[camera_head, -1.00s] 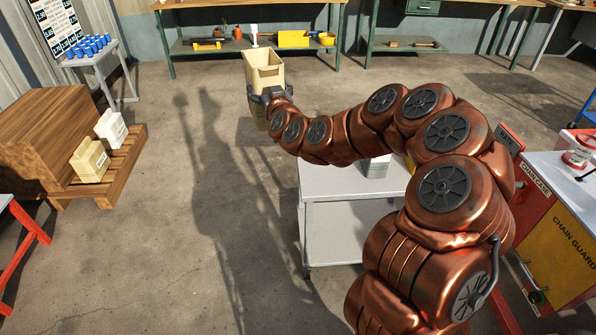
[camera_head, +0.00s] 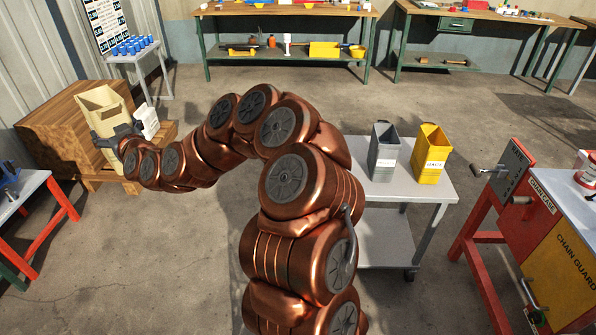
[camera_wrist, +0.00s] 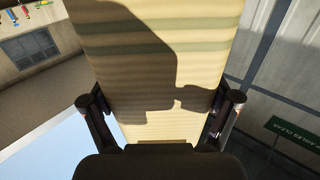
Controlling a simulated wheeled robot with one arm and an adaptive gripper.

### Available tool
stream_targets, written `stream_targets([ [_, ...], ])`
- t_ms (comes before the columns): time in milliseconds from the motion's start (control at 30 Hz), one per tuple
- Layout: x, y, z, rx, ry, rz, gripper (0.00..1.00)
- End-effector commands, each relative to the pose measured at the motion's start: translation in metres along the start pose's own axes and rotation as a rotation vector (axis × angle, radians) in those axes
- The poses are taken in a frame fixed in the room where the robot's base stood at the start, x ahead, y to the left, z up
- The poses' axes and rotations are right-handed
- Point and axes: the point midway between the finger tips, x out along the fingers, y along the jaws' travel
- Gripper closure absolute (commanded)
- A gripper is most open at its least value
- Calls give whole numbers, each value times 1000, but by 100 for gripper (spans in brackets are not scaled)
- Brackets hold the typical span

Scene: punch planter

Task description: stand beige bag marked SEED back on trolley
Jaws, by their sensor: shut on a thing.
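My gripper (camera_head: 116,138) is shut on a beige open-topped bag (camera_head: 103,110) at the left of the head view. The bag is held up, roughly upright with a slight tilt, in front of the wooden crate. In the wrist view the bag (camera_wrist: 165,60) fills the middle between the two fingers (camera_wrist: 160,125), with a dark shadow across it. No mark on it is readable. The grey trolley (camera_head: 433,187) stands right of centre. A grey bag (camera_head: 382,155) and a yellow bag (camera_head: 430,157) stand on its top. My arm hides the trolley's left part.
The wooden crate (camera_head: 60,125) stands on a pallet (camera_head: 165,137) at left, with a white container (camera_head: 147,122) beside the held bag. A red-framed table (camera_head: 62,200) is at lower left. The red machine stand (camera_head: 478,225) is right of the trolley. Floor between is clear.

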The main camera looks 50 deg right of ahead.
Motion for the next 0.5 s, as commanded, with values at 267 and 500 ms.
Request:
stream_targets([
  [267, -15, 109, 50, -3, 5, 211, 82],
  [500, -48, 213, 94, -5, 8, 425, 82],
])
